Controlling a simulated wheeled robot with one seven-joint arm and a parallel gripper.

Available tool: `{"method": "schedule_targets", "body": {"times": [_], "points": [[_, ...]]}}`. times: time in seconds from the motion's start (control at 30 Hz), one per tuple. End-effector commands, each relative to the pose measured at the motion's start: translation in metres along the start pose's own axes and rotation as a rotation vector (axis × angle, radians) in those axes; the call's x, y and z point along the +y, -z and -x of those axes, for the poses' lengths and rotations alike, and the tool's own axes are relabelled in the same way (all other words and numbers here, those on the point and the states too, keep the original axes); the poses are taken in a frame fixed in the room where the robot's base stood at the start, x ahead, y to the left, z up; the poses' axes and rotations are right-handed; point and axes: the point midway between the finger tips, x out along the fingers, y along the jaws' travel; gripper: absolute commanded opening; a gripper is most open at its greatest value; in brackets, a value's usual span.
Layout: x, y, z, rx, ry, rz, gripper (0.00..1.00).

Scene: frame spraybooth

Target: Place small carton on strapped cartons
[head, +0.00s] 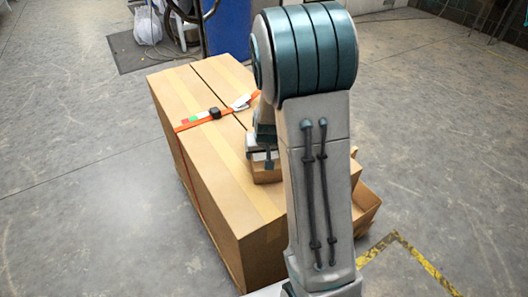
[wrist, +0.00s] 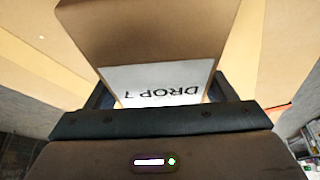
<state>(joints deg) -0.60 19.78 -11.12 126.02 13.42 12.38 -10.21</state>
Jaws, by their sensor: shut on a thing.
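The strapped cartons (head: 228,187) are large brown boxes with tan tape and an orange strap across the top, standing in the middle of the head view. My gripper (head: 264,158) is over their right part and shut on the small carton (head: 267,175), which is mostly hidden behind my arm. In the wrist view the small carton (wrist: 145,35) fills the space between the fingers, with a white label reading "DROP" upside down. The cartons' top seems very close to the small carton; I cannot tell whether they touch.
An open brown box (head: 367,203) shows low on the right behind my arm. A dark mat (head: 135,52) and a white bag (head: 147,24) lie at the back left, near a blue object (head: 228,28). Yellow-black floor tape (head: 420,258) runs at the lower right. The floor at left is clear.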

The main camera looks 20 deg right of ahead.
Motion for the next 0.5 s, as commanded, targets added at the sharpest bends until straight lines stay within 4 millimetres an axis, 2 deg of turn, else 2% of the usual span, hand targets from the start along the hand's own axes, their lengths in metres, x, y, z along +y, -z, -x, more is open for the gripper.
{"method": "schedule_targets", "body": {"times": [0.07,0.1,0.13,0.17,0.5], "points": [[0.0001,-0.0009,-0.0034,0.002,0.000,0.000,0.40],[0.0001,-0.0009,-0.0021,0.000,0.000,0.000,0.88],[0.0001,-0.0008,-0.0019,0.000,0.000,0.000,0.97],[0.0001,-0.0008,-0.0019,0.000,0.000,0.000,0.99],[0.0001,0.0003,0.0010,0.000,0.000,0.000,0.99]]}}
